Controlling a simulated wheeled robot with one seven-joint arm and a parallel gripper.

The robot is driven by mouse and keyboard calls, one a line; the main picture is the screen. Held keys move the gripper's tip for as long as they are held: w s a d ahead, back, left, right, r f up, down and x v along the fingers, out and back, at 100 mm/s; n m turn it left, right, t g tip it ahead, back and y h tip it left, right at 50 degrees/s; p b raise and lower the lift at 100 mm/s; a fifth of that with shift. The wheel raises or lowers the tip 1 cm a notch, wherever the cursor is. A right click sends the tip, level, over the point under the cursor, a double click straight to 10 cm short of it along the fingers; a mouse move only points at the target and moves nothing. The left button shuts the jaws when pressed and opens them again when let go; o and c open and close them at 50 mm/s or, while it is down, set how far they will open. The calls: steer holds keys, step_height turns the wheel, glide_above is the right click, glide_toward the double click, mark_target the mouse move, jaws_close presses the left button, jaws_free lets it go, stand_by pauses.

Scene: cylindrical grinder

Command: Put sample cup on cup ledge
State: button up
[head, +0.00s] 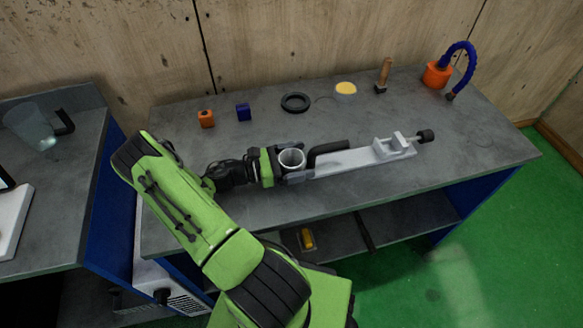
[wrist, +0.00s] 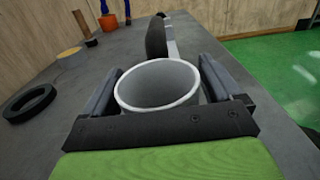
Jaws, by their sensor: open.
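The sample cup (head: 291,159) is a pale grey, open-topped round cup at the left end of a long light-grey fixture (head: 352,161) on the table. It stands upright between the fingers of my gripper (head: 287,167). In the wrist view the cup (wrist: 158,85) fills the space between the dark fingers, one on each side, and the fingers look open around it. The cup's lower part is hidden, so I cannot tell what it rests on. I cannot tell for sure which part is the cup ledge; a light-grey raised block (head: 391,145) stands on the fixture's right part.
Along the back are an orange block (head: 206,119), a blue block (head: 243,112), a black ring (head: 296,102), a yellow-topped dish (head: 346,89), a wooden-handled tool (head: 384,75) and an orange-and-blue hose piece (head: 437,74). The front tabletop is clear.

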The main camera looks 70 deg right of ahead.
steer(key=c, duration=1.1)
step_height(320, 180, up, 10)
steer(key=p, duration=0.3)
steer(key=shift+c, duration=0.2)
